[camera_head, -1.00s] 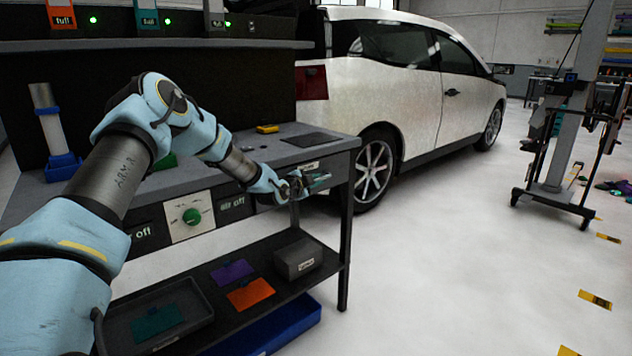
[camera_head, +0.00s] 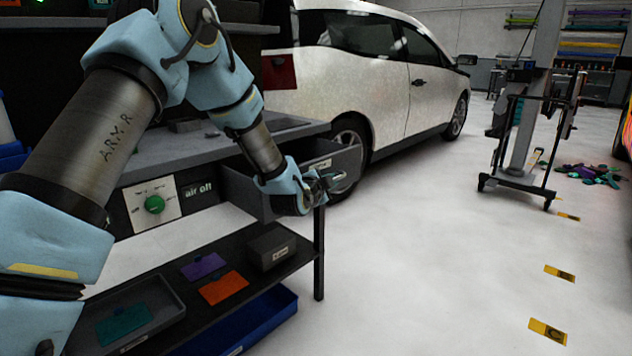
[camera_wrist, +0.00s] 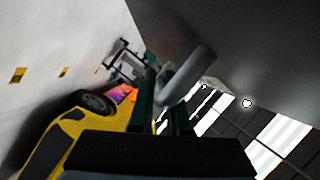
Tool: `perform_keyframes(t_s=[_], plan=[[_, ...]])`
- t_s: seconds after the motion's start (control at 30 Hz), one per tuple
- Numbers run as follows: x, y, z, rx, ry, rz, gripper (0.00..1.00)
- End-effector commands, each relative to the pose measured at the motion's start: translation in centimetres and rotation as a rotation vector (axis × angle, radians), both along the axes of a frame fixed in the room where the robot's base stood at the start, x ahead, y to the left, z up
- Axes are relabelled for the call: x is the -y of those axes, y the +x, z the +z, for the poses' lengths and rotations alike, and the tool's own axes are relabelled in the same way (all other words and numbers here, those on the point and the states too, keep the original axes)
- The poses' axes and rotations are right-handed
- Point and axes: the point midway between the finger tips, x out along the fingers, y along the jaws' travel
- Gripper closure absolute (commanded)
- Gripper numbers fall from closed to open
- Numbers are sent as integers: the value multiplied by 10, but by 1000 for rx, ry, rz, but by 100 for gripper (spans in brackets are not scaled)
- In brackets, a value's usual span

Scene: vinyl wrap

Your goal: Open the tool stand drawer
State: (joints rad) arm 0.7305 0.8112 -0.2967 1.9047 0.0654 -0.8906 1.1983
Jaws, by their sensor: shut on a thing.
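The tool stand (camera_head: 170,157) is a dark workbench with a grey top and shelves below. Its drawer (camera_head: 237,190) stands pulled out under the right end of the top, with its side wall showing. A small label is on the drawer front (camera_head: 320,165). My gripper (camera_head: 325,183) is at the drawer front, partly hidden by my own wrist. In the wrist view, the gripper fingers (camera_wrist: 167,105) are closed around a grey bar handle (camera_wrist: 187,76) that sticks out from the dark drawer front (camera_wrist: 255,45).
A green knob (camera_head: 155,204) sits on the panel left of the drawer. The lower shelf holds a grey box (camera_head: 271,250) and coloured cards; a blue bin (camera_head: 240,325) is beneath. A white car (camera_head: 375,80) stands behind.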

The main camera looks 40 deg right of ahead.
Motion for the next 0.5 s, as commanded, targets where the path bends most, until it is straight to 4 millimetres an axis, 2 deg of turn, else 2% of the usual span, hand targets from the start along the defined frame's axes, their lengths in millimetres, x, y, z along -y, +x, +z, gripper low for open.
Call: perform_keyframes(t_s=[0.2,0.5], plan=[[3,-19,-1,-1,2,0,100],[4,-23,-1,-2,1,0,100]])
